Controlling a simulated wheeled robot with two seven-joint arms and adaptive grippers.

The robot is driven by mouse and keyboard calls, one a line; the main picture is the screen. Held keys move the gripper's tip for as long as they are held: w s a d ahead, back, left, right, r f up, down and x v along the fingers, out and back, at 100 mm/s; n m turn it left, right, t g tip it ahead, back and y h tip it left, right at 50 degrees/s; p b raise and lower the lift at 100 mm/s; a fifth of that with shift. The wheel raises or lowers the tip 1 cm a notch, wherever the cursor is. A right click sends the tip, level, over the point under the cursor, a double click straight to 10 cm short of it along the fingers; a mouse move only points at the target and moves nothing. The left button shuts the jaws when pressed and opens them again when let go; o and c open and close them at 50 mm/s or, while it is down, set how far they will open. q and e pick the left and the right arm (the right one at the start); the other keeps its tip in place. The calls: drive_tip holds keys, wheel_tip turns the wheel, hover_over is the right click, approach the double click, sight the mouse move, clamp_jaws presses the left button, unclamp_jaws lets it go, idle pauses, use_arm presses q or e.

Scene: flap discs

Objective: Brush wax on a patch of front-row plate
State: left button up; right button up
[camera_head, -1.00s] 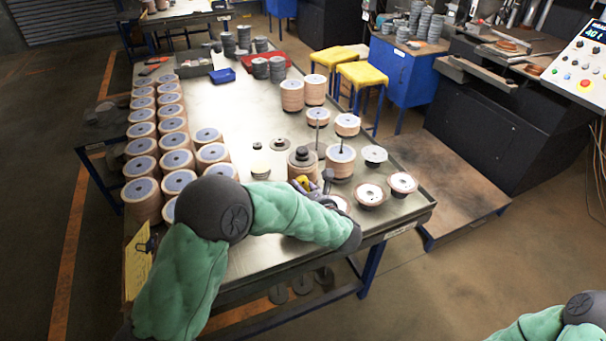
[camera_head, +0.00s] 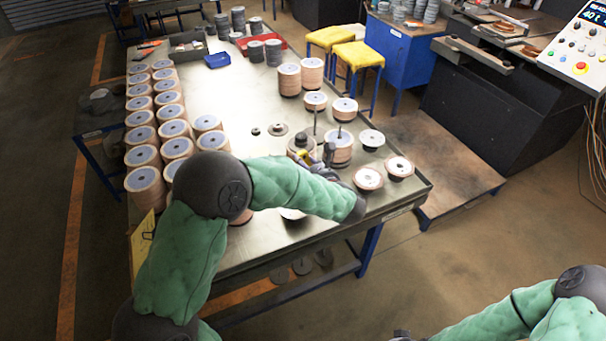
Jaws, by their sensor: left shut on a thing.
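White-topped backing plates stand at the table's front right corner: one front plate (camera_head: 369,178), one to its right (camera_head: 399,167) and one behind (camera_head: 371,139). Another pale plate (camera_head: 292,213) shows partly below my left forearm. My left gripper (camera_head: 318,161) is beside a stack with a grey top and dark knob (camera_head: 301,145). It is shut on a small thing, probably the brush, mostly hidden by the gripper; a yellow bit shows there. I cannot see bristles or wax on any plate. My right arm enters at bottom right; its gripper is barely visible at the bottom edge.
Rows of flap disc stacks (camera_head: 174,130) line the table's left side. Disc stacks on upright spindles (camera_head: 339,146) stand close behind my left gripper. A blue tray (camera_head: 217,61) and red tray (camera_head: 270,44) lie at the back.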

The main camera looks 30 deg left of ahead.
idle(0.4)
use_arm(q)
drive_tip(key=shift+s+a+f+n+b, duration=0.1)
drive_tip(key=shift+s+f+n+b, duration=0.2)
drive_tip(key=shift+s+b, duration=0.4)
drive_tip(key=shift+s+n+b, duration=0.3)
drive_tip(key=shift+s+b, duration=0.1)
drive_tip(key=shift+s, duration=0.05)
